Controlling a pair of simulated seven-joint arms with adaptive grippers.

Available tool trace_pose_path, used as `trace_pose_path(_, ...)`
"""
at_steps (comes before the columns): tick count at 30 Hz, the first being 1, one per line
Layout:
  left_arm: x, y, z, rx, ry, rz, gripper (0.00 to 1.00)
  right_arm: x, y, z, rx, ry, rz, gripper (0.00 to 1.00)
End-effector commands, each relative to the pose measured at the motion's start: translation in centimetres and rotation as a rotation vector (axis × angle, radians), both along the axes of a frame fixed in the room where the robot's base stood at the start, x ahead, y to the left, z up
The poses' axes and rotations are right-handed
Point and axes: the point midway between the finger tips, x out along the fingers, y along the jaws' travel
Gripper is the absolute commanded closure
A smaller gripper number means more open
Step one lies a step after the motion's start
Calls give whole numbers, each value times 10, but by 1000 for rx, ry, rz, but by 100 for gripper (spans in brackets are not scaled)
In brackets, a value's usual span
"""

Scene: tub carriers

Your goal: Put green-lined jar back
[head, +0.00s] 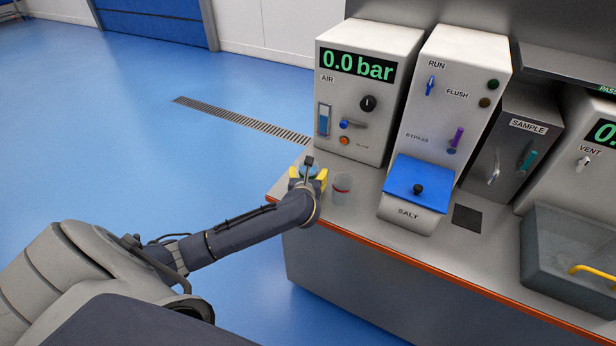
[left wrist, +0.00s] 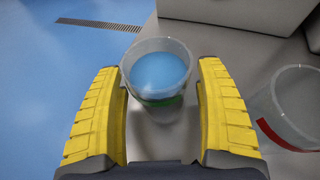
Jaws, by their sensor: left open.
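The green-lined jar (left wrist: 163,99) is a clear tub with a green band and blue showing inside its rim, between my yellow fingers in the left wrist view. My left gripper (left wrist: 160,80) is open, one finger on each side of the jar, with narrow gaps visible. In the head view the left gripper (head: 308,181) is at the left end of the counter and hides most of this jar. A clear red-lined jar (head: 341,189) stands just to its right; it also shows in the left wrist view (left wrist: 287,110). My right gripper is out of view.
The counter (head: 350,223) has an orange front edge. Behind the jars stands the AIR unit (head: 363,95).

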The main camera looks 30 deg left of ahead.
Motion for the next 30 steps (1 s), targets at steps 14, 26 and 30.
trace_pose_path(14,-51,-26,25,-3,-1,-3,28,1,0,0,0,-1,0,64)
trace_pose_path(26,-93,-47,45,-2,-1,-1,28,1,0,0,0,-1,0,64)
trace_pose_path(30,-98,-49,48,0,0,-1,28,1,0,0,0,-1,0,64)
